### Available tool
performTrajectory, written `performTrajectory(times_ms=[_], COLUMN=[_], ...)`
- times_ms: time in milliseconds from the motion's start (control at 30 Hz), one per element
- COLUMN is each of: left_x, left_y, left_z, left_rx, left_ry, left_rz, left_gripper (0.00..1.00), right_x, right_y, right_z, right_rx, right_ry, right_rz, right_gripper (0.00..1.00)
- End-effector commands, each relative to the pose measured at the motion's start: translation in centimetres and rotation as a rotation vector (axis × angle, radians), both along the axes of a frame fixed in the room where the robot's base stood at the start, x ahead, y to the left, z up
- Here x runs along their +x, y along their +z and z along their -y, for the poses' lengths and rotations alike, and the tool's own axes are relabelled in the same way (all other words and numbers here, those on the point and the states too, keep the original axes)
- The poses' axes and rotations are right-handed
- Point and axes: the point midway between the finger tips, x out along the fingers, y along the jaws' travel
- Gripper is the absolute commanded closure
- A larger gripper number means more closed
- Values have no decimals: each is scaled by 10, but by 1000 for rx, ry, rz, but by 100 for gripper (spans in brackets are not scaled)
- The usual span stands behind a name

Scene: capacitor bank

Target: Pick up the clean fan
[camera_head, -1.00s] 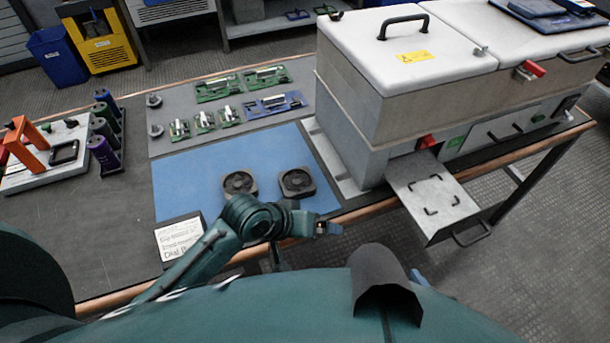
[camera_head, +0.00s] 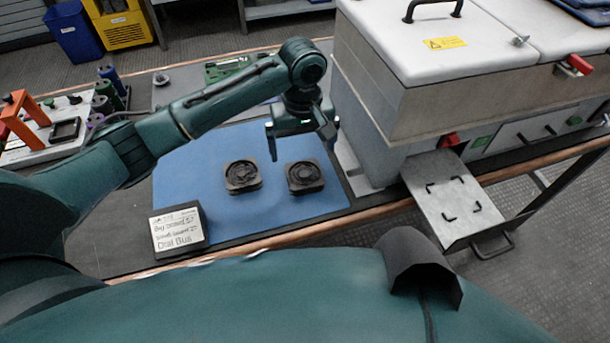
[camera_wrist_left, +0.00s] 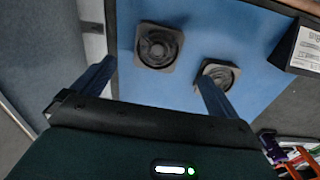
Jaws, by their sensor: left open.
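Two dark square fans lie flat on the blue mat (camera_head: 205,165), a left fan (camera_head: 243,176) and a right fan (camera_head: 305,176). I cannot tell which one is clean. My left gripper (camera_head: 303,142) is open and empty, pointing down above the mat just behind the right fan. In the left wrist view, the right fan (camera_wrist_left: 158,46) shows beyond the gap between the open fingers. The left fan (camera_wrist_left: 220,73) is partly covered by one finger there. My right gripper is not in view.
A labelled box (camera_head: 178,230) stands at the mat's front left. A large machine (camera_head: 395,95) with a white lid rises close to the right, its metal tray (camera_head: 445,195) sticking out. My left arm hides most of the boards at the back.

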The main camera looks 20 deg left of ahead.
Motion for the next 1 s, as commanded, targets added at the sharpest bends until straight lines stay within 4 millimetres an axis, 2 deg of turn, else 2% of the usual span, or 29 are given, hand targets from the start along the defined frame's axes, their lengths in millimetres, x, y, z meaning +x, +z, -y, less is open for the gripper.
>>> performTrajectory(times_ms=[33, 100, 367, 633, 767, 1000], left_x=[-1, 0, 0, 3, 3, 3], left_y=[-12, -23, -44, -83, -92, -92], left_z=[0, 0, 0, 1, 1, 2], left_rx=[1, 0, 0, 0, 1, -1], left_ry=[0, -1, -1, -1, -3, -3], left_rz=[-2, -1, 1, 1, 3, 4], left_gripper=[2, 2, 2, 2, 2, 3], right_x=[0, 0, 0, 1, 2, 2], right_y=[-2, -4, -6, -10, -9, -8], right_z=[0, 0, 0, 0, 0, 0], right_rx=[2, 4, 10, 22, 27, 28], right_ry=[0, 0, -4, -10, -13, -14], right_rz=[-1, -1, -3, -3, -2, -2], right_gripper=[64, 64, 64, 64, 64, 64])
